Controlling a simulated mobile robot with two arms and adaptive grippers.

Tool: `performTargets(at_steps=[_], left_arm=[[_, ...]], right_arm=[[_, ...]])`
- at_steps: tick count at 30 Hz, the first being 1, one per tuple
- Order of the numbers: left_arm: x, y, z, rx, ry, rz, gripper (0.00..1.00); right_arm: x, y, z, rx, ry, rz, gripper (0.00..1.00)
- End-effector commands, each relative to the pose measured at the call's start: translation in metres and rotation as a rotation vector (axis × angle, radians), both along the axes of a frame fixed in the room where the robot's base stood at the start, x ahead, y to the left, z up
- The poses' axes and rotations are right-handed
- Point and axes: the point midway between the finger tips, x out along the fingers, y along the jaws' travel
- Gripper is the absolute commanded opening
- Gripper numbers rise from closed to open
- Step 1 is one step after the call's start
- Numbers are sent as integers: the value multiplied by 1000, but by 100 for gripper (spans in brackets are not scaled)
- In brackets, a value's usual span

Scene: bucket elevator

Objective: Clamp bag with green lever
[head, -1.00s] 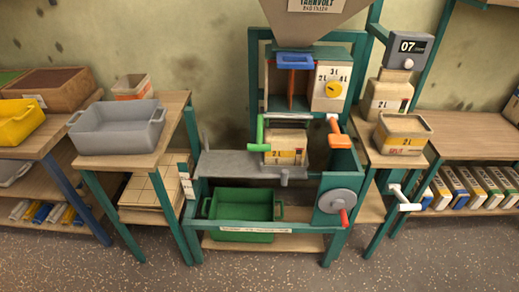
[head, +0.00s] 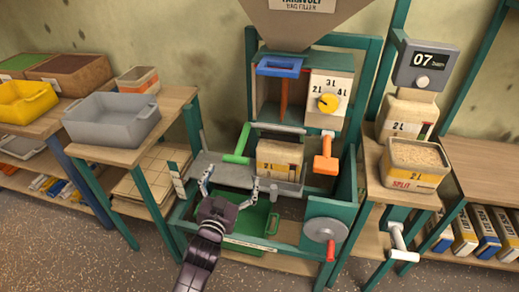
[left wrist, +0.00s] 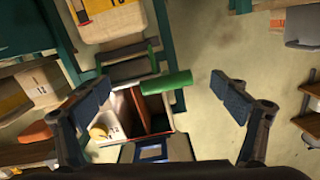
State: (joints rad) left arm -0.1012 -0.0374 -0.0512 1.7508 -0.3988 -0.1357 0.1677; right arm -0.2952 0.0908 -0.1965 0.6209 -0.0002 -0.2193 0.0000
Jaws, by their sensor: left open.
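The green lever (head: 241,143) stands at the left end of the clamp bar, leaning slightly. A beige bag marked 2L (head: 278,158) sits upright just right of it, under the clamp bar (head: 283,129). My left gripper (head: 231,184) is open and empty, low and in front of the lever, over the bench's front area. In the left wrist view the green lever (left wrist: 167,82) lies between the spread fingers, farther away and not touched. The bag's lower front is partly hidden by a grey plate. My right gripper is not in view.
An orange lever (head: 326,158) hangs right of the bag, above a grey wheel (head: 325,230) with a red handle. A green tub (head: 262,222) lies below. A grey bin (head: 112,119) stands left; an open filled bag (head: 413,163) stands right.

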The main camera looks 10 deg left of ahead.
Motion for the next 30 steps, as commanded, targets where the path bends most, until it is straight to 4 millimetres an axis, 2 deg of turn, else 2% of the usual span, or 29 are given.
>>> performTargets(at_steps=[1,4,8,12,18,23,30], left_arm=[[1,2,14,2,-25,5,91],[6,4,26,4,-49,9,91],[21,4,27,5,-51,8,91],[44,4,27,4,-50,8,91],[70,4,26,4,-48,8,91],[79,4,25,4,-47,8,91],[80,4,25,4,-46,8,91]], right_arm=[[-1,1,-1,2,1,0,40],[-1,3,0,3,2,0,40],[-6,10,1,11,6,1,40],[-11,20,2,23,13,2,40],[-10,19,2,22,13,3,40],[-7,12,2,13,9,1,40],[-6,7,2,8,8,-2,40]])
